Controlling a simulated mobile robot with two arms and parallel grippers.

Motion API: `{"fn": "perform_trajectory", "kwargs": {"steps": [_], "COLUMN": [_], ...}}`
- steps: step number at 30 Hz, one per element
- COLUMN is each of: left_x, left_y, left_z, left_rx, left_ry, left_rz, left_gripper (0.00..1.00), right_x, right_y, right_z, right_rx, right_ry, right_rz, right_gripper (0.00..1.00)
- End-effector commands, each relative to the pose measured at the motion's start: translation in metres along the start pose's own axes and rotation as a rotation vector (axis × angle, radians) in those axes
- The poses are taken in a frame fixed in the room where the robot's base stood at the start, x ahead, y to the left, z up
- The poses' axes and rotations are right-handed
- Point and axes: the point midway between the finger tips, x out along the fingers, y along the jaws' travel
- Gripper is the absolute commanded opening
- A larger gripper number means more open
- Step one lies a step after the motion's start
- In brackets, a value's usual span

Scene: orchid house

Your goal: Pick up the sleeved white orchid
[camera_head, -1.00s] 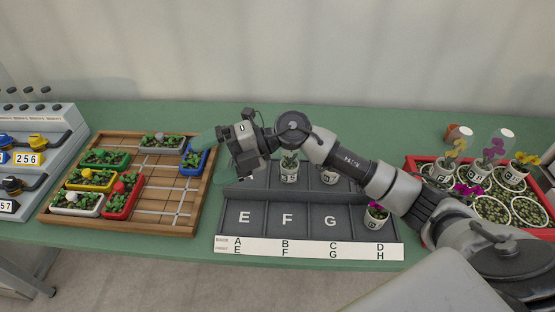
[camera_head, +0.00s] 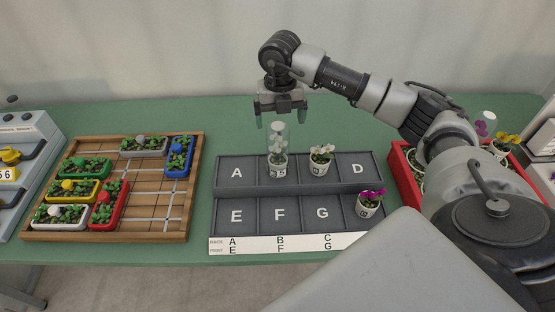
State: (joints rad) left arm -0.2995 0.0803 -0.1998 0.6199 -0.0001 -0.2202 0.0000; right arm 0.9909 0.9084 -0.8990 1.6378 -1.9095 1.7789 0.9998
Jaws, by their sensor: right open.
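The sleeved white orchid (camera_head: 277,164) stands upright in compartment B of the grey lettered tray (camera_head: 237,190), in a white pot with a clear sleeve around its flowers. My right gripper (camera_head: 282,120) is open, pointing down directly above it, with its fingertips around or just in front of the top of the sleeve; I cannot tell whether they touch it. A second white orchid (camera_head: 320,160), without a sleeve, stands to the right in the back row. My left gripper is not in view.
A magenta orchid (camera_head: 369,204) stands in the tray's front right compartment. A wooden board (camera_head: 146,214) with colored planters lies to the left. A red crate (camera_head: 402,178) with pots is at the right, partly behind my arm. Compartments A, D, E, F and G are empty.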

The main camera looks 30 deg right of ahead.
Motion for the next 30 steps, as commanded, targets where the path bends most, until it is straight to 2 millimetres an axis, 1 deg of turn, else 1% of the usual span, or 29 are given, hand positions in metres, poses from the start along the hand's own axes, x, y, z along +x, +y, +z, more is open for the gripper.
{"fn": "perform_trajectory", "kwargs": {"steps": [4,8,9,12,16,20,21,29,30], "left_x": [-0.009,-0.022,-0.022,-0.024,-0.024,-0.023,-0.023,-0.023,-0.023], "left_y": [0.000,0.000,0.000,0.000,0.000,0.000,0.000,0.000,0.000], "left_z": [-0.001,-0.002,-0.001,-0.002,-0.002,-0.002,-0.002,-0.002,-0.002], "left_rx": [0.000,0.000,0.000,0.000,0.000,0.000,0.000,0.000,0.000], "left_ry": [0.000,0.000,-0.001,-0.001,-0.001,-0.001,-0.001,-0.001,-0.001], "left_rz": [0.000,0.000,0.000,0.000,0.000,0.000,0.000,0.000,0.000], "left_gripper": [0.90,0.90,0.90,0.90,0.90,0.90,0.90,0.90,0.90], "right_x": [0.011,0.030,0.038,0.049,0.054,0.054,0.054,0.054,0.054], "right_y": [0.002,0.004,0.004,0.004,0.004,0.004,0.004,0.004,0.004], "right_z": [0.000,0.001,0.002,0.002,0.002,0.002,0.002,0.002,0.002], "right_rx": [-0.002,-0.001,-0.001,-0.002,-0.002,-0.002,-0.002,-0.002,-0.002], "right_ry": [0.004,0.005,0.004,0.002,0.000,0.000,0.000,0.000,0.000], "right_rz": [0.000,0.000,0.000,0.001,0.003,0.003,0.003,0.003,0.003], "right_gripper": [0.95,0.95,0.95,0.95,0.95,0.95,0.93,0.54,0.47]}}
